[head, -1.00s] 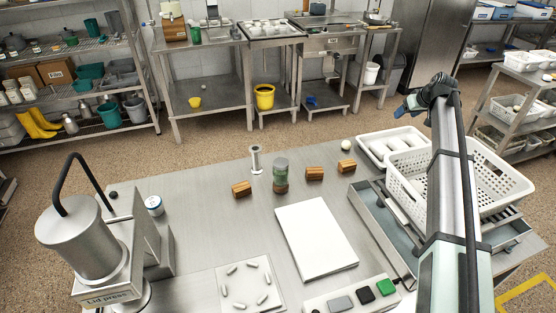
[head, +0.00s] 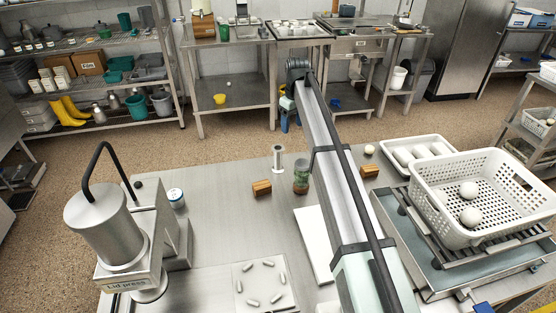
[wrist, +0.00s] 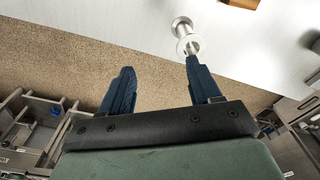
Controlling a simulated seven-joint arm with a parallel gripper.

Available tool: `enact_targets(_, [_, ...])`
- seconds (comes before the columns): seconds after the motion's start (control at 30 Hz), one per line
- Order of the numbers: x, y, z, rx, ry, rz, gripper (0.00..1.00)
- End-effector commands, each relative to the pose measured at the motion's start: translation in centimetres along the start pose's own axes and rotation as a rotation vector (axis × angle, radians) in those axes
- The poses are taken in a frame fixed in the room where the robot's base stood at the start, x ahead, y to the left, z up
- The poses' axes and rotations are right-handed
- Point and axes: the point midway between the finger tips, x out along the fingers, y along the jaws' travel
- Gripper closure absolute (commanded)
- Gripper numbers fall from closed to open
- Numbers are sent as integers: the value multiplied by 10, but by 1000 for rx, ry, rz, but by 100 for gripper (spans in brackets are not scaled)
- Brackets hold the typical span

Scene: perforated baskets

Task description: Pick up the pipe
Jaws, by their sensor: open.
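The pipe (head: 278,158) is a short silver spool with a flange at each end. It stands upright on the steel table near its far edge, left of the jar. In the wrist view the pipe (wrist: 182,28) shows just beyond the tip of the right finger. My gripper (wrist: 160,67) has two blue fingers spread apart with nothing between them. The gap between them looks onto the floor past the table edge. In the head view my gripper (head: 287,113) is partly hidden by the arm, beyond the table's far edge.
A green-topped jar (head: 301,177) stands close right of the pipe, with wooden blocks (head: 261,187) nearby. My arm partly covers a white board (head: 312,238). A white perforated basket (head: 440,205) holds round white items at right. A lid press (head: 110,225) stands at left.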

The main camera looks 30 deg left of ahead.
Motion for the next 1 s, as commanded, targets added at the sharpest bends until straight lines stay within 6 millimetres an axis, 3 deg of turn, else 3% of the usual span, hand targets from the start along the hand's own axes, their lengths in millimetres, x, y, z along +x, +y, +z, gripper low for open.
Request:
enact_targets(0.1, [0, -32, -15, -39, -38, -3, 37])
enact_targets(0.27, [1, -49, -22, -59, -61, -3, 37])
enact_targets(0.47, [15, -51, -21, -61, -65, -4, 37])
enact_targets(0.8, [68, -50, -17, -60, -64, -4, 37])
enact_targets(1.0, [83, -50, -16, -60, -63, -4, 37])
